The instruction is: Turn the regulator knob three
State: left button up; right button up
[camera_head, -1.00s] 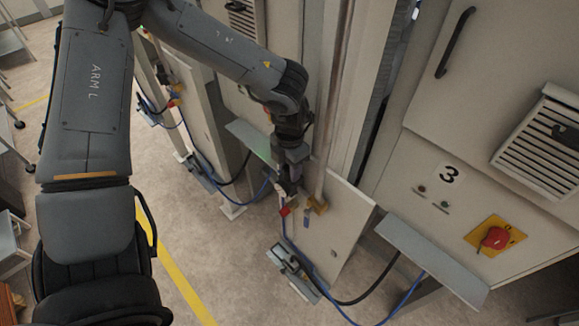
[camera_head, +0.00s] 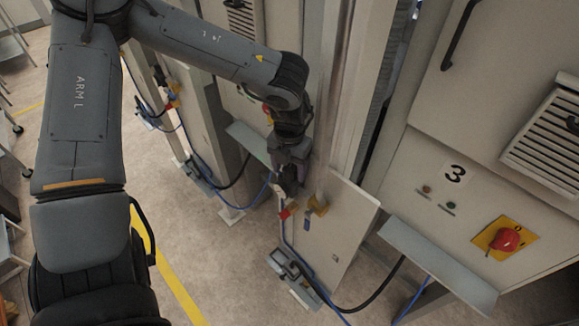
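My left gripper (camera_head: 287,186) points down beside the tall beige column, just above a small fitting with a red part (camera_head: 285,214) on a blue hose. Its fingers are small and dark here, and I cannot tell whether they are open or touching anything. A brass-yellow fitting with a blue part (camera_head: 317,206) sits just right of it. Which of these is the regulator knob is not clear. A red rotary knob (camera_head: 505,240) on a yellow plate is at the right, on the panel marked 3 (camera_head: 454,174), well away from the gripper. My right gripper is not in view.
A grey ledge (camera_head: 438,262) juts out below panel 3. A pedal-like floor unit (camera_head: 293,277) with black and blue hoses stands below the gripper. A beige panel (camera_head: 338,232) stands close on its right. Open floor with a yellow line (camera_head: 172,275) lies to the left.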

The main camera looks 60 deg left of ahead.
aim_at(290, 168)
pick_arm(q)
jog(key=shift+r, duration=0.15)
notch_tip(290, 168, up, 11)
jog(key=shift+f+b, duration=0.2)
jog(key=shift+b, duration=0.15)
dwell(0.3)
